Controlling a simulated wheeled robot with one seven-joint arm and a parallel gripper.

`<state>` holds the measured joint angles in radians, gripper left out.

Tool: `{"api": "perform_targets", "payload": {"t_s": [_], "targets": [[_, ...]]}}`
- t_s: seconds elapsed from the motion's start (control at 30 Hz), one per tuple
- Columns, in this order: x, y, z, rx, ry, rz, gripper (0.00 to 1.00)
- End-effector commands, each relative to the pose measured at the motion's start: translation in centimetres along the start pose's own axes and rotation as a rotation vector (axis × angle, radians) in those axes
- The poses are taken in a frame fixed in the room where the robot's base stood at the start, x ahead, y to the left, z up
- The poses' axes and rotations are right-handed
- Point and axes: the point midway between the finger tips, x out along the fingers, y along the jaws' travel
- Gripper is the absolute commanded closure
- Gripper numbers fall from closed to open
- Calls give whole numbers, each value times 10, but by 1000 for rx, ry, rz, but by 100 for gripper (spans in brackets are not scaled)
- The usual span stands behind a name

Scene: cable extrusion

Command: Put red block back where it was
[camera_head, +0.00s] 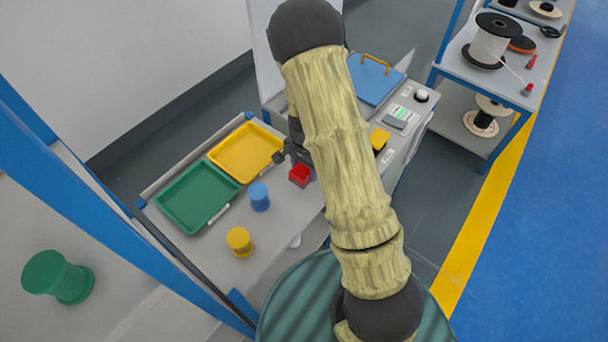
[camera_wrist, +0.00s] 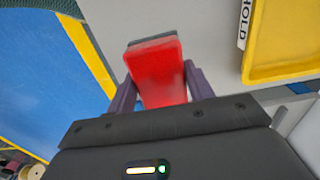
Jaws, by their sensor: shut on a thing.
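The red block (camera_head: 300,174) shows beside my arm above the grey table, to the right of the yellow tray (camera_head: 216,157). In the wrist view the red block (camera_wrist: 158,72) sits between the two dark purple fingers of my gripper (camera_wrist: 160,88), which is shut on it. A dark grey strip shows along the block's far edge. My arm hides much of the gripper in the head view. I cannot tell whether the block touches the table. The yellow tray also shows in the wrist view (camera_wrist: 250,40), with a label reading HOLD beside it.
A green tray (camera_head: 165,207) lies left of the yellow one. A blue spool (camera_head: 259,197) and a yellow spool (camera_head: 239,242) stand on the table near the block. A machine with a yellow part (camera_head: 380,138) is to the right. Shelves with spools (camera_head: 490,43) stand further right.

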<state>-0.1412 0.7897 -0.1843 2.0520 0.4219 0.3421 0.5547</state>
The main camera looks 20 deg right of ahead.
Motion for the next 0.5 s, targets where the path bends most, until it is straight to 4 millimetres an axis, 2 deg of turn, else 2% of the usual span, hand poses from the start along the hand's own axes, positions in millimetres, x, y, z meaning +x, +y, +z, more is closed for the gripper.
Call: {"api": "perform_targets", "payload": {"t_s": [0.13,0.37,0.5], "targets": [[6,0,0,0,-1,2,66],[34,1,0,0,-2,3,66],[38,0,1,-2,-1,0,69]]}}
